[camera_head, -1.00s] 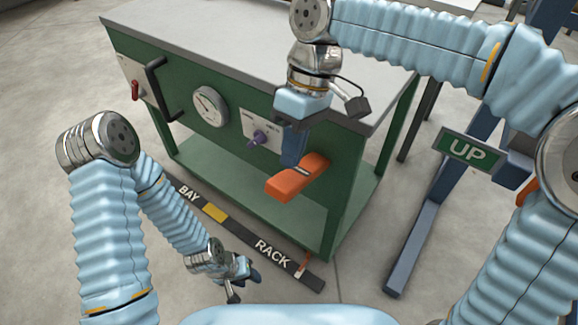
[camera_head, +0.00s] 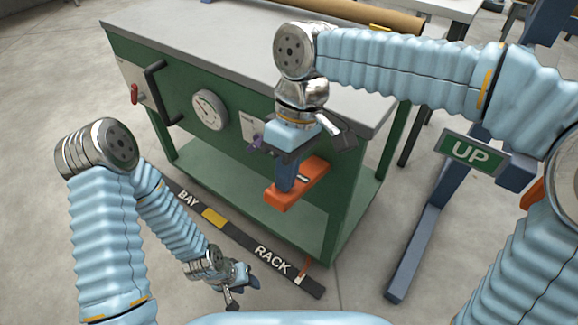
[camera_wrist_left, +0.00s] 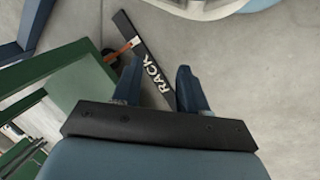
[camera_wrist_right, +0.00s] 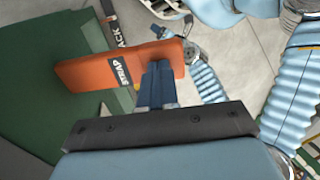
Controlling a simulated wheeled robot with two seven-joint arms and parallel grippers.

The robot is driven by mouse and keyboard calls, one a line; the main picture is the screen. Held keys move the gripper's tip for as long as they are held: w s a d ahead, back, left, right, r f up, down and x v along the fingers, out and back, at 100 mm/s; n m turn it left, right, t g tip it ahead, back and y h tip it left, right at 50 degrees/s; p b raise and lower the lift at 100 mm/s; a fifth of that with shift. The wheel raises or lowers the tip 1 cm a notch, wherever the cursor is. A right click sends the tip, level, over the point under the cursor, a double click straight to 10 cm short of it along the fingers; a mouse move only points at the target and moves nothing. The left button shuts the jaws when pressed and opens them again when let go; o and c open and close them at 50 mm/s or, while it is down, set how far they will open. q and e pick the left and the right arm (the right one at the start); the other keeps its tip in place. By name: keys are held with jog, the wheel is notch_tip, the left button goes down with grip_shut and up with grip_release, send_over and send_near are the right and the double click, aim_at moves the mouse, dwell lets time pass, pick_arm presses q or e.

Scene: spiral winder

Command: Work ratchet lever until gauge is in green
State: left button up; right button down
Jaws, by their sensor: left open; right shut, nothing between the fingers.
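The orange lever (camera_head: 308,182), with a dark label reading STRAP in the right wrist view (camera_wrist_right: 118,71), projects from the right part of the green bench's front. My right gripper (camera_head: 285,188) points down at the lever, its fingers shut with nothing between them. In the right wrist view the fingertips (camera_wrist_right: 160,68) overlap the lever's side; whether they touch cannot be told. The round white gauge (camera_head: 209,109) is on the bench front, left of the lever; its needle is too small to read against any green zone. My left gripper (camera_head: 248,280) is open and empty, low over the floor.
The bench (camera_head: 215,40) has a grey top and a lower shelf. A black handle (camera_head: 157,90), a red lever (camera_head: 134,94) and a purple knob (camera_head: 257,141) are on its front. A floor strip reads BAY and RACK (camera_head: 240,237).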

aim_at(279, 207)
jog(key=f+t+h+b, duration=0.1)
jog(key=f, duration=0.1)
jog(key=s+a+f+t+h+b, duration=0.1)
jog(key=s+f+t+b, duration=0.1)
jog(key=f, duration=0.1)
jog(key=shift+a+f+t+h, duration=0.15)
jog(key=shift+f+t+h, duration=0.15)
jog(key=shift+h, duration=0.1)
jog(key=shift+f+t+h+b, duration=0.3)
jog(key=shift+f+t+b, duration=0.25)
jog(key=shift+f, duration=0.1)
pick_arm(q)
jog(key=shift+w+a+f+b, duration=0.1)
jog(key=shift+a+f+b, duration=0.15)
jog(key=shift+f, duration=1)
jog(key=shift+w+a+f+b, duration=0.15)
jog(key=shift+a+f, duration=0.2)
jog(key=shift+f, duration=0.9)
pick_arm(e)
jog(key=shift+f, duration=0.9)
